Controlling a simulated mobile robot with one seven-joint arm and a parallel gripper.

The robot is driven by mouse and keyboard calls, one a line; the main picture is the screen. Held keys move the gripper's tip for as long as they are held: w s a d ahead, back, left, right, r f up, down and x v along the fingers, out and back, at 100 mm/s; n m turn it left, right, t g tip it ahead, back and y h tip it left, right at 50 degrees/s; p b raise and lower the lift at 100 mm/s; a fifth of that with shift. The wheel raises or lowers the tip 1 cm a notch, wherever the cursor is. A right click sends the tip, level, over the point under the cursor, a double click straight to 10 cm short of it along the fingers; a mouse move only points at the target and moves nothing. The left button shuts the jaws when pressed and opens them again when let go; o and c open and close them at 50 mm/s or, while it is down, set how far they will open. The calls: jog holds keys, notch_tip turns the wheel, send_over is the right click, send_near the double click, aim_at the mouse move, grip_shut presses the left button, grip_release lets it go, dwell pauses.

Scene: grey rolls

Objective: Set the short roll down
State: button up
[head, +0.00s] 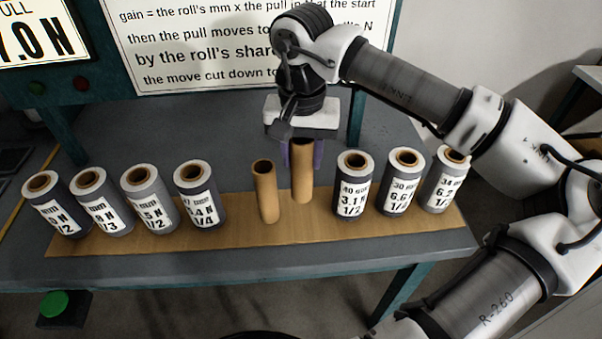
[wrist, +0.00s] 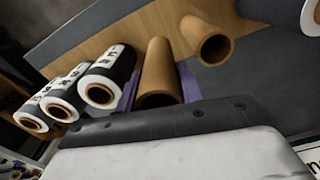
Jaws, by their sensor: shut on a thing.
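My gripper (head: 303,156) points down with its purple fingers on either side of a bare brown cardboard roll (head: 302,186) and is shut on it. In the wrist view this held roll (wrist: 160,72) stands between the purple fingers. Its foot is over the wooden board; I cannot tell whether it touches. A second bare brown roll (head: 266,192) stands just left of it on the board, apart from it, and it also shows in the wrist view (wrist: 210,42). The two look similar in height, so I cannot tell surely which is the short one.
The wooden board (head: 140,235) lies on a grey table (head: 300,262). Several labelled grey rolls stand left, the nearest (head: 199,195) apart from the bare rolls. Three stand right, the nearest (head: 352,184) close to the held roll. A sign (head: 200,50) stands behind.

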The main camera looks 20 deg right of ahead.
aim_at(302, 177)
jog(key=shift+f, duration=2.95)
jog(key=shift+f, duration=0.25)
jog(key=o, duration=0.7)
jog(key=shift+r, duration=0.1)
jog(key=shift+r, duration=0.15)
notch_tip(302, 177, up, 12)
jog(key=shift+r+b, duration=0.1)
jog(key=shift+b, duration=0.5)
